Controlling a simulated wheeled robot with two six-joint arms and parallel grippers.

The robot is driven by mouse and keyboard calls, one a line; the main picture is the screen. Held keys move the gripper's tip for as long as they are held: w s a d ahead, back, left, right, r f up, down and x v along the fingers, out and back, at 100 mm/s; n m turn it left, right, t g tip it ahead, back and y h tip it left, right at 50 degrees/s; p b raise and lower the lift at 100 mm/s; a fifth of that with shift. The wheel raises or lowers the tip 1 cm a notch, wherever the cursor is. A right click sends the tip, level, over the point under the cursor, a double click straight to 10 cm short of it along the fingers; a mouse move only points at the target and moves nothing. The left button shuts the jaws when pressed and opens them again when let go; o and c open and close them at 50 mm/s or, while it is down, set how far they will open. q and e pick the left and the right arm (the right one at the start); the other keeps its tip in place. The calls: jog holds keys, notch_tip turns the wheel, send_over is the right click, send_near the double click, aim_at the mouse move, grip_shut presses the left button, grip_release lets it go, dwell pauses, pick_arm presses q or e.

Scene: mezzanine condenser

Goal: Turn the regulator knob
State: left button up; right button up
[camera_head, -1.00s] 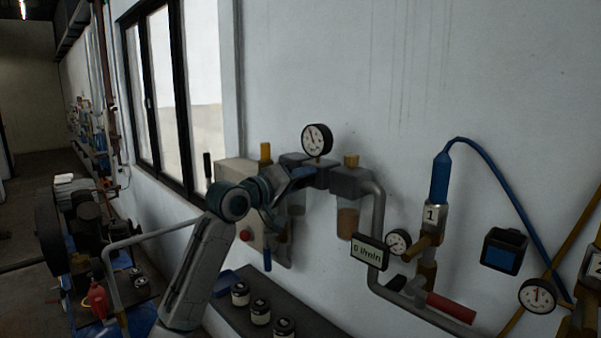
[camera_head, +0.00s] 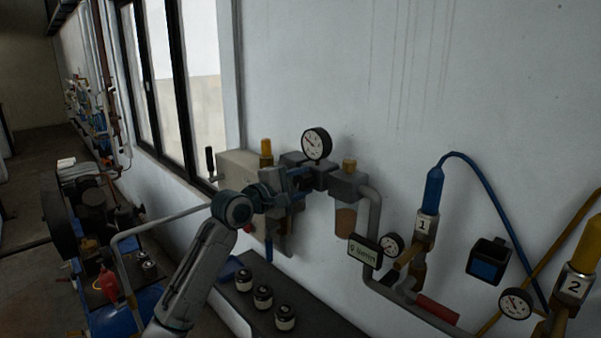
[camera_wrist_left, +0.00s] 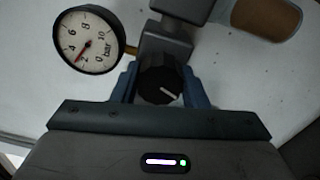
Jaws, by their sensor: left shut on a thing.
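The regulator knob (camera_wrist_left: 160,80) is a dark ribbed cylinder with a white mark, which points toward the lower right in the left wrist view. My left gripper (camera_wrist_left: 160,88) has its blue fingers on both sides of the knob, shut on it. In the head view my left gripper (camera_head: 298,182) is at the regulator under the round pressure gauge (camera_head: 317,144), and it hides the knob there. In the left wrist view the gauge (camera_wrist_left: 89,40) has a red needle near 2 to 3 bar. My right gripper is not in view.
A filter bowl (camera_head: 346,217) hangs right of the regulator. A pipe (camera_head: 372,210) leads down to a small display (camera_head: 365,251) and numbered valves (camera_head: 426,225). Several jars (camera_head: 263,297) stand on a ledge below. A grey box (camera_head: 238,175) is at the left.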

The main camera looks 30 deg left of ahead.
pick_arm(q)
jog(key=shift+n+p, duration=0.75)
jog(key=shift+n, duration=0.25)
jog(key=o, duration=1)
jog(key=shift+c, duration=0.2)
jog(key=b+v, duration=0.6)
jog(key=v, duration=0.4)
jog(key=shift+s+a, duration=0.2)
jog(key=shift+s, duration=0.15)
